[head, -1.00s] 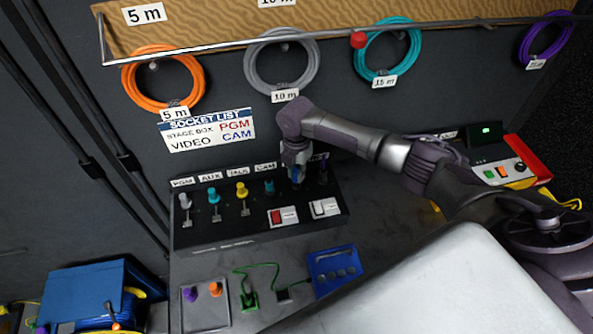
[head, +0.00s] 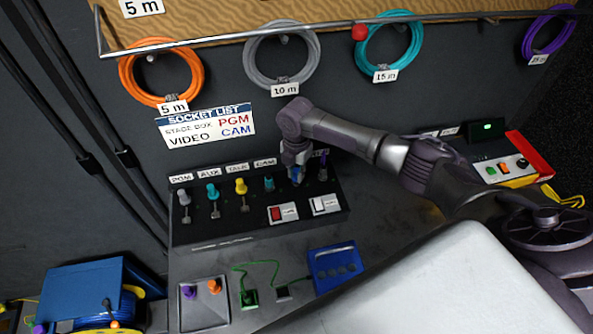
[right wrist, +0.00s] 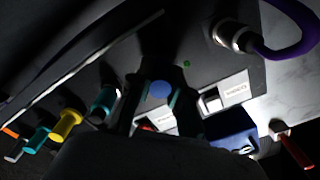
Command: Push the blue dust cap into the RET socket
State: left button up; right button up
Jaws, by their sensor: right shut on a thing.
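The blue dust cap (head: 297,179) is at the fingertips of my right gripper (head: 297,174), at the panel's right part. In the right wrist view the cap (right wrist: 160,89) shows as a round blue face between the two dark fingers of my right gripper (right wrist: 160,108), which is shut on it. The socket panel (head: 205,233) has labels PGM, AUX, TALK and CAM over its plugs. The RET label and socket are hidden behind my gripper, so I cannot tell how far in the cap sits. My left gripper is not in view.
A teal plug (head: 269,184) sits just left of my gripper and a purple plug (head: 323,174) just right. Red (head: 276,214) and white (head: 325,204) switches lie below. A blue box (head: 335,266) stands on the desk. Coiled cables hang above.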

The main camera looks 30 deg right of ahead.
aim_at(297, 170)
jog(key=shift+f, duration=0.25)
jog(key=o, duration=0.9)
notch_tip(297, 170, up, 12)
jog(key=shift+r, duration=0.1)
jog(key=shift+s, duration=0.1)
